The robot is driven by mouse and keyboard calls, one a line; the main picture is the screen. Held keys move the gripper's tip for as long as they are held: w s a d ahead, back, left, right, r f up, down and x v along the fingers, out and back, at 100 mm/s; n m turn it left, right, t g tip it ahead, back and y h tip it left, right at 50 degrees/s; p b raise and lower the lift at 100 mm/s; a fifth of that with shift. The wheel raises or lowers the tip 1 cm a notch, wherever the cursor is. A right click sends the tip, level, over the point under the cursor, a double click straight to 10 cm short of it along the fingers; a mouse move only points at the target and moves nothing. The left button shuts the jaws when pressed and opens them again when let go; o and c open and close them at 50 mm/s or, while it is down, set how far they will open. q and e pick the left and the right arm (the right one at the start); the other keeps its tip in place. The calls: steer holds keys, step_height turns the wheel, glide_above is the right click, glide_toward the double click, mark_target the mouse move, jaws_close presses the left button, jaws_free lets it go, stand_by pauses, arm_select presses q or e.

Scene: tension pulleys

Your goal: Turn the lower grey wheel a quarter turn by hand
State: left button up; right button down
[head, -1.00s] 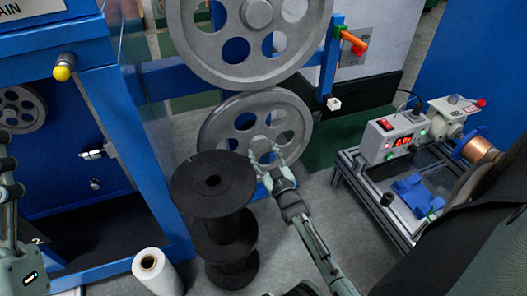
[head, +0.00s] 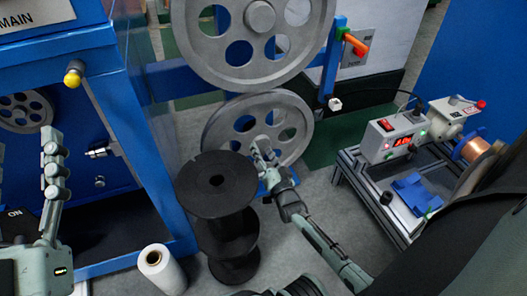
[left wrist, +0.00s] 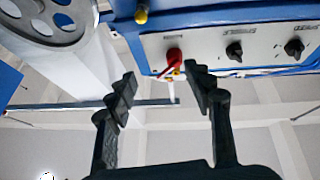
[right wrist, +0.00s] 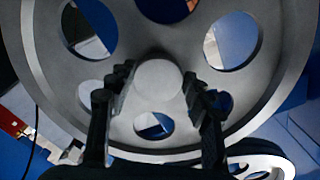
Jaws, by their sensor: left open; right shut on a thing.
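The lower grey wheel (head: 221,129), a spoked disc with round holes, stands upright below a larger grey wheel (head: 254,75). My right gripper (head: 262,150) is at the lower wheel's centre. In the right wrist view its fingers (right wrist: 158,95) sit on either side of the wheel's round pale hub (right wrist: 158,80) and are shut on it. My left gripper (head: 53,160) is at the left, in front of the blue cabinet. It is open and empty in the left wrist view (left wrist: 160,88).
A black spool (head: 215,185) stands close to the left of my right forearm. A white roll (head: 160,268) is on the floor. A winding bench with a red display (head: 395,140) stands at the right. An orange handle (head: 355,43) sits beside the upper wheel. The blue cabinet (head: 120,130) fills the left.

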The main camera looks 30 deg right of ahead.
steer(key=m, duration=0.3)
steer(key=shift+w+r+m, duration=0.1)
steer(key=shift+r+m, duration=0.1)
steer(key=shift+m, duration=0.2)
steer(key=m, duration=0.2)
steer(key=shift+a+m+b, duration=0.1)
steer(key=shift+m+b, duration=0.2)
steer(key=shift+r+m, duration=0.1)
steer(key=shift+m, duration=0.8)
arm_select(q)
steer(key=shift+s+a+r+t+h+b, duration=0.1)
steer(key=shift+s+a+r+t+b, duration=0.25)
steer(key=shift+r+t, duration=0.25)
steer(key=shift+s+a+r+t+h+b, duration=0.1)
steer(key=shift+s+a+r+t+b, duration=0.1)
steer(key=shift+s+r+t, duration=0.3)
steer(key=shift+s+a+r+t+h+b, duration=0.1)
steer(key=shift+s+a+r+t+b, duration=0.2)
steer(key=shift+r+t, duration=0.3)
arm_select(e)
steer(key=shift+r+m, duration=0.15)
steer(key=shift+m, duration=0.9)
steer(key=shift+r+m, duration=0.1)
steer(key=shift+m, duration=0.95)
arm_select(q)
steer(key=shift+s+r, duration=0.1)
steer(key=shift+r, duration=0.05)
